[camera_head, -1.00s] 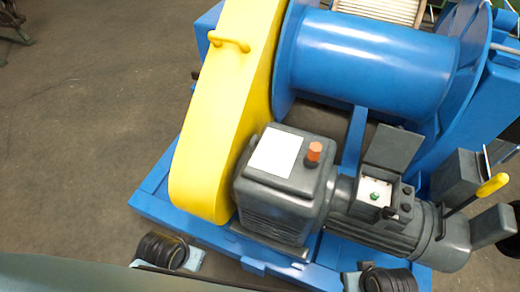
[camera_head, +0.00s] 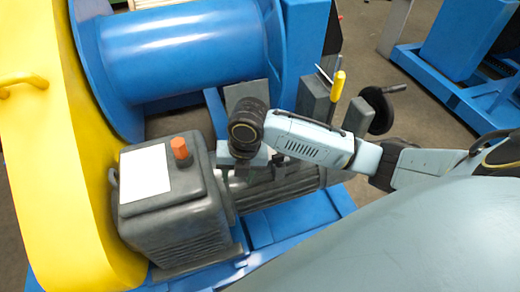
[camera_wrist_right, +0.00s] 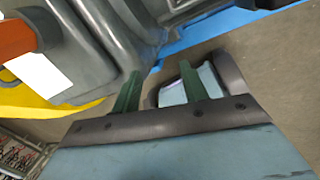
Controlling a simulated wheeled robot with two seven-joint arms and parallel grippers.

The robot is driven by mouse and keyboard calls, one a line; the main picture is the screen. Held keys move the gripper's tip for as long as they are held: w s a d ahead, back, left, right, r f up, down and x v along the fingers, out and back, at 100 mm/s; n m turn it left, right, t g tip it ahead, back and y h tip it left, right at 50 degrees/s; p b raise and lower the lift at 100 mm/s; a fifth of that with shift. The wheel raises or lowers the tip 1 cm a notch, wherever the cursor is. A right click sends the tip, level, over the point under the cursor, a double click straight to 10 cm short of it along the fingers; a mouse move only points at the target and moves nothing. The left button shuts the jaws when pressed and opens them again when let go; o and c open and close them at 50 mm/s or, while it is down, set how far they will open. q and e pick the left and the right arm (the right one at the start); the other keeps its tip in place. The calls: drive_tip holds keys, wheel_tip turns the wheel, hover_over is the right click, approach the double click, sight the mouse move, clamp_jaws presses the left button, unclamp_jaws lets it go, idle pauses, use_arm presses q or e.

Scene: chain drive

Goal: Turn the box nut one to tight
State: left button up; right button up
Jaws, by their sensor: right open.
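The grey motor (camera_head: 285,188) carries a terminal box whose raised grey lid (camera_head: 243,92) shows behind my right arm. In the head view my right gripper and wrist cover most of the box, and its nut cannot be made out. Contact cannot be told. My left gripper is out of view.
A grey gearbox (camera_head: 175,225) with a white label and orange cap (camera_head: 180,148) stands left of the gripper. A yellow guard (camera_head: 60,170) and blue drum (camera_head: 185,50) lie beyond. A yellow-handled lever (camera_head: 337,84) rises behind my right forearm.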

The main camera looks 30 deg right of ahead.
drive_tip(key=w+d+r+n+g+h, duration=0.1)
drive_tip(key=w+d+r+n, duration=0.3)
drive_tip(key=d, duration=0.2)
drive_tip(key=w+d+r+n+h, duration=0.1)
drive_tip(key=w+d+r+n, duration=0.25)
drive_tip(key=d+n, duration=0.2)
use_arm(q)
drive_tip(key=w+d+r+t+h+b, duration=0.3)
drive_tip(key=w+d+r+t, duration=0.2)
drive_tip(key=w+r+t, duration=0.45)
use_arm(e)
drive_tip(key=shift+m, duration=0.25)
wheel_tip(320, 180, down, 7)
drive_tip(key=shift+w+d, duration=0.15)
wheel_tip(320, 180, down, 3)
drive_tip(key=shift+r+b, duration=0.1)
drive_tip(key=shift+b, duration=0.65)
wheel_tip(320, 180, down, 3)
drive_tip(key=shift+r+b, duration=0.1)
drive_tip(key=shift+b, duration=0.6)
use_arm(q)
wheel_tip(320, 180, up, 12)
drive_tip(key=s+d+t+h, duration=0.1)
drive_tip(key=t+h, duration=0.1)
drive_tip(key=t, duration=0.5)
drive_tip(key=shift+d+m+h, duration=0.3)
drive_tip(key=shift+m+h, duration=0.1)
use_arm(e)
drive_tip(key=shift+f, duration=0.55)
